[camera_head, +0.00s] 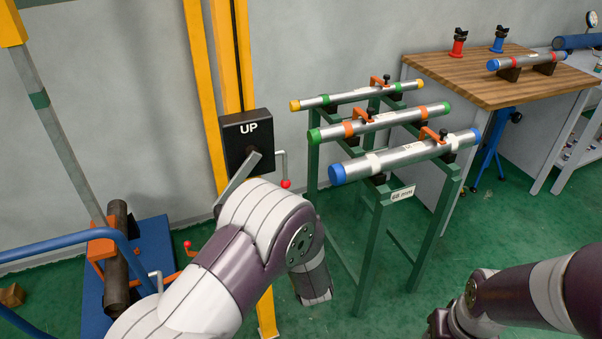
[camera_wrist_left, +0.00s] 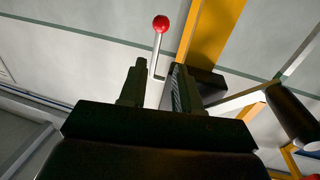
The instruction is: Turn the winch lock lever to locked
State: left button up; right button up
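The black winch box (camera_head: 247,143) marked "UP" is on a yellow post. A bent metal rod with a red knob (camera_head: 286,184) stands at its right side, and a flat grey bar (camera_head: 238,174) slants down-left from its front. I cannot tell which is the lock lever. In the left wrist view, the red knob (camera_wrist_left: 161,24) shows beyond my left gripper (camera_wrist_left: 156,66). Its fingers are apart with the rod seen between them; contact is not visible. My left arm hides that gripper in the head view.
A green rack (camera_head: 376,225) with several capped pipes stands close right of the winch. A wooden-topped bench (camera_head: 465,72) is behind it. A dark pipe (camera_head: 117,258) and blue rail (camera_head: 60,246) are at left. Green floor shows between post and rack.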

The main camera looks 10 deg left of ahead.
aim_at(286, 177)
pick_arm(q)
jog(key=x, duration=1.1)
jog(key=shift+w+d+f, duration=0.1)
jog(key=shift+w+f, duration=0.1)
jog(key=shift+w, duration=0.15)
grip_shut()
